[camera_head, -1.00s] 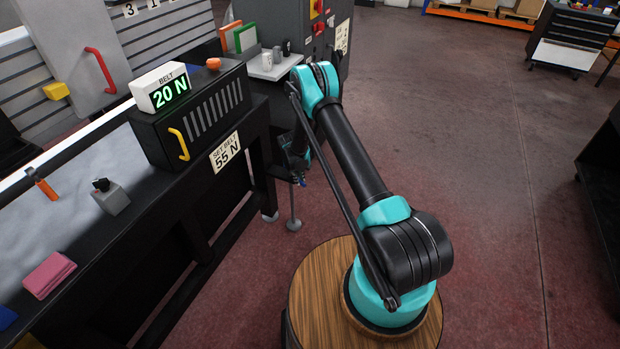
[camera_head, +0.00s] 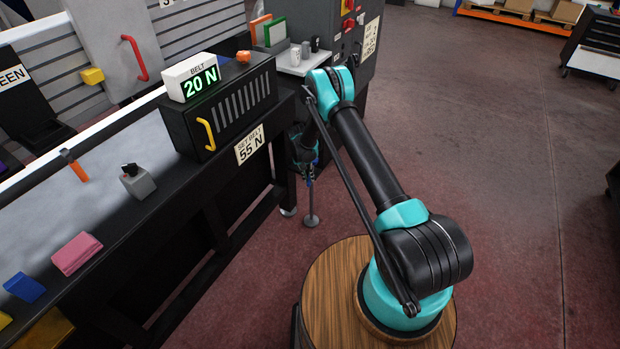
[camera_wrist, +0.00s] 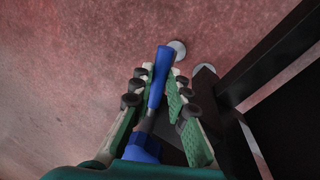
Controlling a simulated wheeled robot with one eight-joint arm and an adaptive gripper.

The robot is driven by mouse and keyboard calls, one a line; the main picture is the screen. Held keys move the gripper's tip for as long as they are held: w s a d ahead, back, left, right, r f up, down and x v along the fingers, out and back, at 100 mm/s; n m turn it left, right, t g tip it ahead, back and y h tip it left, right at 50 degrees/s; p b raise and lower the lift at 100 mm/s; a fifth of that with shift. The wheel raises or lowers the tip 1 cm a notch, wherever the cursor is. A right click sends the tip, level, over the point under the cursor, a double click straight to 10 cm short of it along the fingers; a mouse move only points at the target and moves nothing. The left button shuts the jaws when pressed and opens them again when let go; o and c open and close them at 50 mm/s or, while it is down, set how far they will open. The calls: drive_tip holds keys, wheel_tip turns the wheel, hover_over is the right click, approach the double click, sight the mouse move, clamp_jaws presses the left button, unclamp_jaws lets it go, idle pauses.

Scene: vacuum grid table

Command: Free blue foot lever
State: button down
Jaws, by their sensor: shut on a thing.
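The blue foot lever (camera_wrist: 157,78) shows in the wrist view as a blue handle running between my gripper's green fingers. My gripper (camera_wrist: 157,82) is shut on it, with the fingers on either side and the blue end sticking out beyond them. A larger blue part (camera_wrist: 143,147) sits closer to the palm. In the head view my gripper (camera_head: 306,165) hangs low beside the right end of the black table, and only a small blue bit of the lever shows there. A round grey foot (camera_head: 310,220) stands on the floor below it.
The black table frame (camera_wrist: 265,75) is close on the right in the wrist view. On the table stands a black box with a display (camera_head: 196,83) reading BELT 20 N and a sign (camera_head: 249,146) reading SET BELT 55 N.

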drive_tip(key=shift+a, duration=0.2)
idle(0.4)
drive_tip(key=c, duration=1.5)
unclamp_jaws()
drive_tip(key=shift+o, duration=0.2)
wheel_tip(320, 180, up, 12)
drive_tip(key=a, duration=0.2)
drive_tip(key=shift+w+a, duration=0.15)
drive_tip(key=shift+w, duration=0.1)
drive_tip(key=shift+f, duration=0.1)
